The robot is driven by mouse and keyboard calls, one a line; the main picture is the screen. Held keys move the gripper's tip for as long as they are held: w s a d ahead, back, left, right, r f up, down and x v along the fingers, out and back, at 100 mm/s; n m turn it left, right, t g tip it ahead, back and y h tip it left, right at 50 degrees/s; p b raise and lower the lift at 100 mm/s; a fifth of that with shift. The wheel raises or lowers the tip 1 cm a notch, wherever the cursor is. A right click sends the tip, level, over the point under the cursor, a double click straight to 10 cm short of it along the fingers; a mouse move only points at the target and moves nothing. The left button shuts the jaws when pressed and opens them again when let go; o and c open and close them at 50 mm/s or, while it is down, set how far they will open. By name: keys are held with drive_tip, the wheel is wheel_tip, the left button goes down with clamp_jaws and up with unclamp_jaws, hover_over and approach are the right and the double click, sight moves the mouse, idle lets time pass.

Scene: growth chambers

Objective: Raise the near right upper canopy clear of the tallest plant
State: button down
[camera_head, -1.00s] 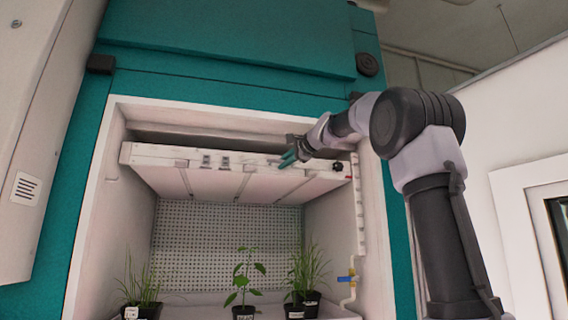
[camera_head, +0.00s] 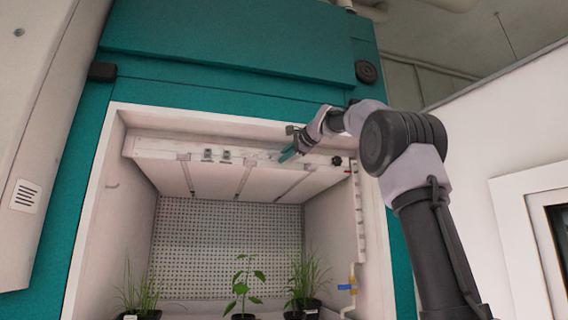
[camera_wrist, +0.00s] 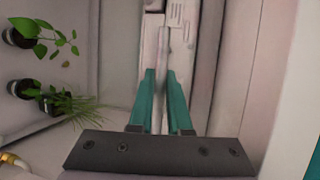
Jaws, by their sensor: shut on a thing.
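The upper canopy (camera_head: 215,180) is a white panelled slab across the top of the open chamber, with a front rail bearing small switches and a dark knob. My gripper (camera_head: 290,154) is at the canopy's front rail, right of its middle. In the wrist view the teal fingers (camera_wrist: 160,95) are shut on a narrow pale bar of the canopy front (camera_wrist: 163,50). The tallest-looking broad-leaved plant (camera_head: 243,280) stands below in a dark pot. A clear gap shows between its top and the canopy's underside.
Grassy plants stand at left (camera_head: 138,292) and right (camera_head: 306,278) on the chamber floor. A slotted white upright (camera_head: 357,210) runs along the right wall, above a pipe with a blue valve (camera_head: 347,286). A dark knob (camera_head: 337,161) sits near the canopy's right end.

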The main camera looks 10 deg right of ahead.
drive_tip(key=shift+s+r, duration=0.15)
drive_tip(key=shift+r, duration=0.25)
drive_tip(key=c, duration=0.9)
unclamp_jaws()
drive_tip(key=shift+o, duration=0.2)
drive_tip(key=shift+f, duration=0.15)
drive_tip(key=v, duration=1)
drive_tip(key=shift+s+d, duration=0.2)
drive_tip(key=shift+s, duration=0.05)
drive_tip(key=s+f+n+g+h, duration=0.1)
drive_tip(key=s+f, duration=0.7)
drive_tip(key=f, duration=0.8)
drive_tip(key=s+f+n+g+h, duration=0.2)
drive_tip(key=s+f+n, duration=0.3)
drive_tip(key=s+f, duration=0.4)
drive_tip(key=s+f+n+g+h, duration=0.1)
drive_tip(key=s+f+n+g, duration=0.3)
drive_tip(key=f, duration=1.9)
drive_tip(key=s+a, duration=0.1)
drive_tip(key=s, duration=0.4)
drive_tip(key=shift+f+h, duration=0.3)
drive_tip(key=shift+f, duration=0.05)
